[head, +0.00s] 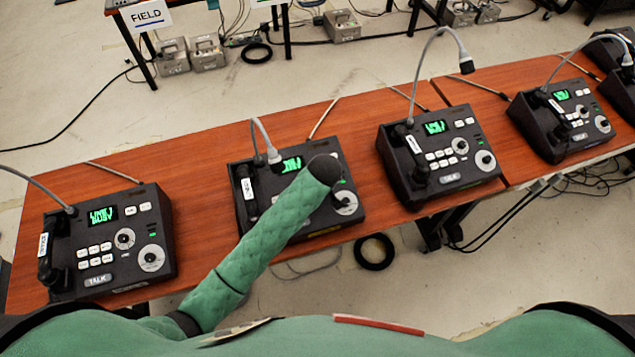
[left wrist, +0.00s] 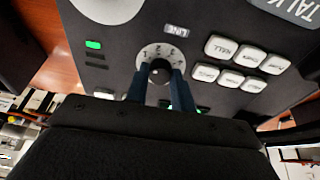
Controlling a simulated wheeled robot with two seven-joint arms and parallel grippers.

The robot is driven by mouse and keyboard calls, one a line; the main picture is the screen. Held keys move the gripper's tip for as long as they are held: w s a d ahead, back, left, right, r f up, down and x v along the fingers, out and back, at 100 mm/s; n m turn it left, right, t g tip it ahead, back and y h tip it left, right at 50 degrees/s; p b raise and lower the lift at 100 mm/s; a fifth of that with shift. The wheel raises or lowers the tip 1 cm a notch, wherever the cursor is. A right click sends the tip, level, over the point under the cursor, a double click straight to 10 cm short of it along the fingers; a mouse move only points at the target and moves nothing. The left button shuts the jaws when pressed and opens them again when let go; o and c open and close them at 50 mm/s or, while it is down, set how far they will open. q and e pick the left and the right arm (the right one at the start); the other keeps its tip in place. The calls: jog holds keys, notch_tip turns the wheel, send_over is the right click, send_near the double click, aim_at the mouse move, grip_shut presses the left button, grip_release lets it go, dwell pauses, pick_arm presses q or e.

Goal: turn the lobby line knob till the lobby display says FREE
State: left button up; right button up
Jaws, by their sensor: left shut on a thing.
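My left arm reaches over the second desk phone from the left (head: 242,175) in the head view, and its dark end (head: 325,168) covers part of the phone's face. In the left wrist view my left gripper (left wrist: 160,78) is shut on the line knob (left wrist: 160,68), one dark finger on each side. The knob's pale numbered dial (left wrist: 149,54) and the LINE label (left wrist: 176,31) show. In the head view this phone's green display (head: 291,164) is partly hidden and I cannot read it fully. Which phone is the lobby one is not legible. My right gripper is out of view.
Similar phones stand at left (head: 150,235), at right (head: 440,160) and farther right on the wooden tables (head: 350,125). The left phone's display (head: 103,215) reads LINE BUSY. Goosenecks (head: 425,65) rise from the phones. White buttons (left wrist: 222,47) sit close to the gripped knob.

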pick_arm(q)
jog(key=m, duration=0.3)
jog(key=shift+m+h, duration=0.3)
jog(key=shift+m, duration=0.6)
jog(key=o, duration=1)
jog(key=shift+r, duration=0.1)
